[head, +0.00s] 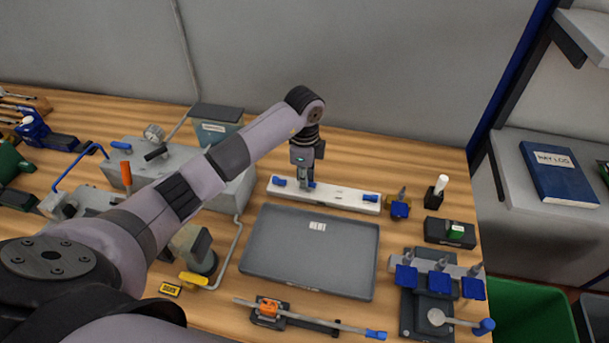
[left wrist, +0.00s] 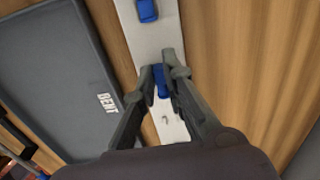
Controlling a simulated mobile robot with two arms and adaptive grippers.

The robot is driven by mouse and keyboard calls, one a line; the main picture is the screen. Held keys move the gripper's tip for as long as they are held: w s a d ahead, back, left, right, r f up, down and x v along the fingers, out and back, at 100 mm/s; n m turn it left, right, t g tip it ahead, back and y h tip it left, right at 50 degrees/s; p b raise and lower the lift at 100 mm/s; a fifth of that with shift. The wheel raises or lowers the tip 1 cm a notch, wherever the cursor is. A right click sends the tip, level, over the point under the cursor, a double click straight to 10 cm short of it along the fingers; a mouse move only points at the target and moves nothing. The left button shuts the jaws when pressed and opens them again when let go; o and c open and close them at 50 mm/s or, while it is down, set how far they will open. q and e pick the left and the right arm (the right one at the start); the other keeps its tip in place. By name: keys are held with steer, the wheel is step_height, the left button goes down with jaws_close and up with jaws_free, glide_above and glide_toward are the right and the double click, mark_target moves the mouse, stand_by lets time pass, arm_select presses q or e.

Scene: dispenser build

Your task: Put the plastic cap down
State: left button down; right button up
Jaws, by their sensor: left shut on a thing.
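My left gripper (head: 305,182) points down over the white strip (head: 338,198) behind the grey tray. In the left wrist view the fingers (left wrist: 161,76) are shut on a small blue plastic cap (left wrist: 161,84), with the white strip (left wrist: 174,128) directly under it. I cannot tell whether the cap touches the strip. Another blue piece (left wrist: 147,11) sits on the strip further along. In the head view, blue pieces show on the strip left of the gripper (head: 279,181) and near its right end (head: 370,198). My right gripper is not in view.
The grey tray (head: 275,262) lies in front of the strip, empty apart from a label. A small blue-based fixture (head: 400,209) and a black holder (head: 434,198) stand to the right. A grey machine with a gauge (head: 154,133) is at the left. Bare wood lies behind the strip.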

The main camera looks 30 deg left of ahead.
arm_select(q)
steer(key=shift+f+b, duration=0.35)
steer(key=shift+f, duration=0.25)
steer(key=c, duration=1.7)
jaws_free()
steer(key=shift+o, duration=0.2)
steer(key=shift+r, duration=0.2)
step_height(320, 180, up, 13)
steer(key=b, duration=0.1)
